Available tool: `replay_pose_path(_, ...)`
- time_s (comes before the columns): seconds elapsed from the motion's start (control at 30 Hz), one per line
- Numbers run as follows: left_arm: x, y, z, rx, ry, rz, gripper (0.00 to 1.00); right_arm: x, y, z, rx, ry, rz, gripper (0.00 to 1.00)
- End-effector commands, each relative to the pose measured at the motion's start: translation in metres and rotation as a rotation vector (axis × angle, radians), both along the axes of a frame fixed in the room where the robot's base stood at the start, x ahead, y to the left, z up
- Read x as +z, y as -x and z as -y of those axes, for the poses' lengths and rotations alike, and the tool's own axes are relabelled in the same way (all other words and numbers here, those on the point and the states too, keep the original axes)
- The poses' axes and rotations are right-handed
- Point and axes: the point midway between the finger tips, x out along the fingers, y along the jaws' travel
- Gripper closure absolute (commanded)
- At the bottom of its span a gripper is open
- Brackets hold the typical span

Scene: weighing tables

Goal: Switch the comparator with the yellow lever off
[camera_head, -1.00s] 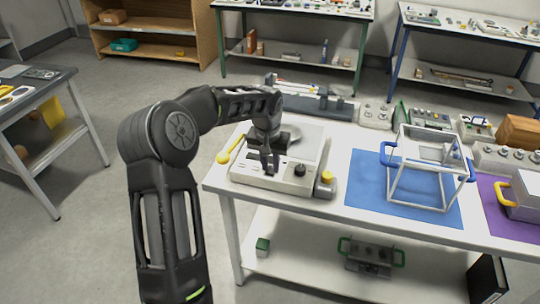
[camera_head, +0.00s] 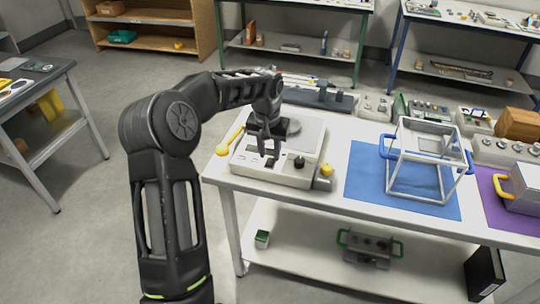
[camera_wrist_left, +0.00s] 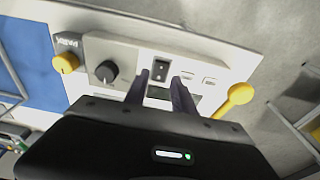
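The comparator (camera_head: 262,174) is a pale box on the near left of the white table, with a round pan on top. Its yellow lever (camera_head: 222,149) sticks out at its left side and also shows in the left wrist view (camera_wrist_left: 240,94). A black rocker switch (camera_wrist_left: 161,67) on a dark plate sits on its panel, beside a black knob (camera_wrist_left: 106,71). My left gripper (camera_head: 269,158) is over the front panel, pointing down. Its fingers (camera_wrist_left: 160,92) are apart and empty, one on each side below the switch in the wrist view. I cannot tell whether they touch the panel. My right gripper is out of view.
A yellow knob (camera_head: 326,170) sits at the comparator's right corner. A clear-sided frame with blue handles (camera_head: 427,150) stands on a blue mat (camera_head: 362,185) to the right. Instruments line the table's back edge. A side table (camera_head: 30,88) is at left.

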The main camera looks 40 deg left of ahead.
Motion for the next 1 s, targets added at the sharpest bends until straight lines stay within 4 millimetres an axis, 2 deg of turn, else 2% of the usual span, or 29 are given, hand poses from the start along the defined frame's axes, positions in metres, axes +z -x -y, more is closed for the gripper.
replay_pose_path(0.2,0.037,0.004,0.002,0.0,-0.001,0.005,0.69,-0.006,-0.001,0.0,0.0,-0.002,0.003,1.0)
replay_pose_path(0.4,0.057,0.007,0.002,0.001,-0.001,0.002,0.69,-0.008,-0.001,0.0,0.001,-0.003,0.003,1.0)
replay_pose_path(1.0,0.058,0.007,0.003,0.001,0.001,0.001,0.69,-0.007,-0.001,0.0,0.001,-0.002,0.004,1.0)
